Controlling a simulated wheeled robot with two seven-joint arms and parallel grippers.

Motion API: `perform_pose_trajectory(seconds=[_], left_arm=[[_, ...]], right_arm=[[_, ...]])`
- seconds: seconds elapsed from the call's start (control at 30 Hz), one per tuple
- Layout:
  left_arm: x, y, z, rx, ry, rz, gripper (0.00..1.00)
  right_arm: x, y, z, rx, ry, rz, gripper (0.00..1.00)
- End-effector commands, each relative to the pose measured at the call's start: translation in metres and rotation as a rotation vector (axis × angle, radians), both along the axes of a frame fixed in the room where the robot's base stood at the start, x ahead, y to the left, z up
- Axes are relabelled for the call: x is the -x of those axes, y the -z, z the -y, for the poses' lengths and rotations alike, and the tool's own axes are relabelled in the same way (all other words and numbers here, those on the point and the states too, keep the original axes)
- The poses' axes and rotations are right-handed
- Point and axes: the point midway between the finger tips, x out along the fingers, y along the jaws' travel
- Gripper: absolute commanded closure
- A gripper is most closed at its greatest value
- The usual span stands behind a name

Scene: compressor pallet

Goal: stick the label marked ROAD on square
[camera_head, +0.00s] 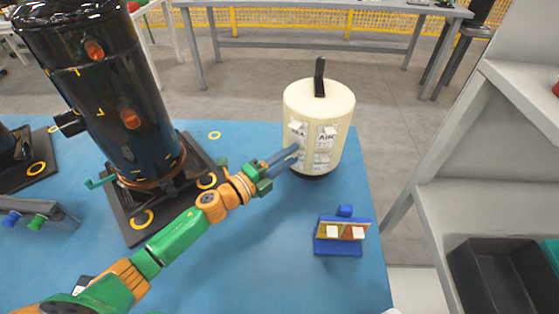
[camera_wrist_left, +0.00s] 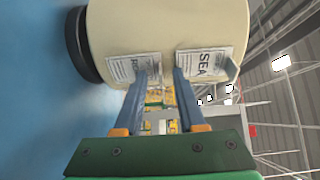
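A cream drum (camera_head: 336,104) with a black top handle stands on the blue table, with white printed labels on its side. One label reads SEA (camera_wrist_left: 203,62) and one reads AIR (camera_head: 328,133). I cannot read ROAD on any label; the lower label (camera_wrist_left: 122,68) in the left wrist view has print too small to read. My left gripper (camera_head: 296,155) is at the drum's side, its fingers apart with nothing visible between them. The fingertips lie over the label area and partly hide it; contact cannot be told. My right gripper is not in view.
A small blue stand (camera_head: 338,248) with a sloped coloured face and two white pieces sits right of my left arm. A tall black tank (camera_head: 110,115) stands at left on a dark base. Grey shelving (camera_head: 440,205) and a dark bin (camera_head: 490,275) are at right.

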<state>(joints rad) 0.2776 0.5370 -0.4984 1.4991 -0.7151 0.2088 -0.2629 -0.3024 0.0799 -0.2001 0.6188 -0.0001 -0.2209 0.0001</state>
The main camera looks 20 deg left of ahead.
Motion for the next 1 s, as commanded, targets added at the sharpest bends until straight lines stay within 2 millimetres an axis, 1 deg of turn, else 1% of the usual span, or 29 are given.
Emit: perform_pose_trajectory(seconds=[0.13, 0.17, 0.2, 0.27, 0.3, 1.0], left_arm=[[0.0001, 0.0001, -0.0001, 0.0, 0.0, 0.0, 0.61], [0.0002, 0.0001, -0.0001, 0.0, 0.0, 0.0, 0.63], [0.0002, 0.0001, -0.0001, 0.0, 0.0, 0.0, 0.74], [0.0003, 0.0002, -0.0002, 0.001, 0.0, -0.001, 0.9], [0.0003, 0.0001, -0.0002, 0.001, 0.0, -0.001, 1.0], [0.0002, 0.0, -0.0005, 0.001, -0.001, -0.001, 1.0]], right_arm=[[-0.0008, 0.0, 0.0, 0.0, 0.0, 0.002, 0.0], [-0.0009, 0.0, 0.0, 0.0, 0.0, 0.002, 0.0], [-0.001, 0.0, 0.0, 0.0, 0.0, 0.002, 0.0], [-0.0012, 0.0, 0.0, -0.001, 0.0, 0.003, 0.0], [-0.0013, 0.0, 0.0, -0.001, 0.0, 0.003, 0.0], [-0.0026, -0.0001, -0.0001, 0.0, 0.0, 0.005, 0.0]])
